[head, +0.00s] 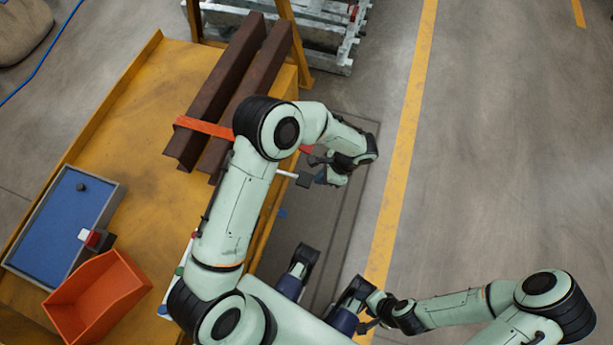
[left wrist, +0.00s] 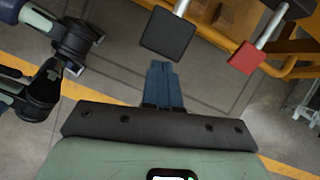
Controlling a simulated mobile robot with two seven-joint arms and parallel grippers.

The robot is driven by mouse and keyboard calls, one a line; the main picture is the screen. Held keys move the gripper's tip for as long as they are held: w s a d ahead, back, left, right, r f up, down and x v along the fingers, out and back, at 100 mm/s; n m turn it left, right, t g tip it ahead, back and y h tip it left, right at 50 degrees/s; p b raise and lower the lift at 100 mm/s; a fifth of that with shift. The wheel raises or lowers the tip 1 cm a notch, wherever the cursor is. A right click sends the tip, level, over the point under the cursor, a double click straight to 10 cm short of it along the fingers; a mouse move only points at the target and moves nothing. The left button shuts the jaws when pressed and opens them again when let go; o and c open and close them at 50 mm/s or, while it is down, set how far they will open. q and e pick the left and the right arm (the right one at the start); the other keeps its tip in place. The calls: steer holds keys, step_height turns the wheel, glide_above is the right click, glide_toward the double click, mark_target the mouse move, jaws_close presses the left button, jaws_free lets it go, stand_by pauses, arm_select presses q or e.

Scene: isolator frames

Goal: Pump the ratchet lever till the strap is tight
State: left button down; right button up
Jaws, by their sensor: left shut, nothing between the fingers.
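An orange strap (head: 205,127) runs across two brown steel beams (head: 228,88) on a yellow table. The ratchet body is hidden behind my left arm. A pale metal lever with a black grip (head: 305,179) sticks out past the table's right edge; the grip also shows in the left wrist view (left wrist: 167,35). A second rod ends in a red block (left wrist: 243,58), partly visible in the head view (head: 306,150).
A blue-lined tray (head: 60,215) and an orange bin (head: 98,296) stand at the table's left and front. A metal rack (head: 320,35) stands behind the table. The floor right of the yellow line (head: 408,110) is clear.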

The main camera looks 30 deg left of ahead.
arm_select(q)
steer(key=shift+w+d+f, duration=0.1)
steer(key=shift+w+d, duration=0.05)
steer(key=shift+d, duration=0.05)
arm_select(e)
steer(key=shift+s+f, duration=0.1)
steer(key=shift+f, duration=0.5)
arm_select(q)
steer(key=p+v, duration=0.2)
steer(key=v, duration=1.1)
steer(key=shift+r, duration=0.4)
arm_select(e)
step_height(320, 180, up, 2)
steer(key=shift+r, duration=0.25)
arm_select(q)
steer(key=shift+f, duration=0.1)
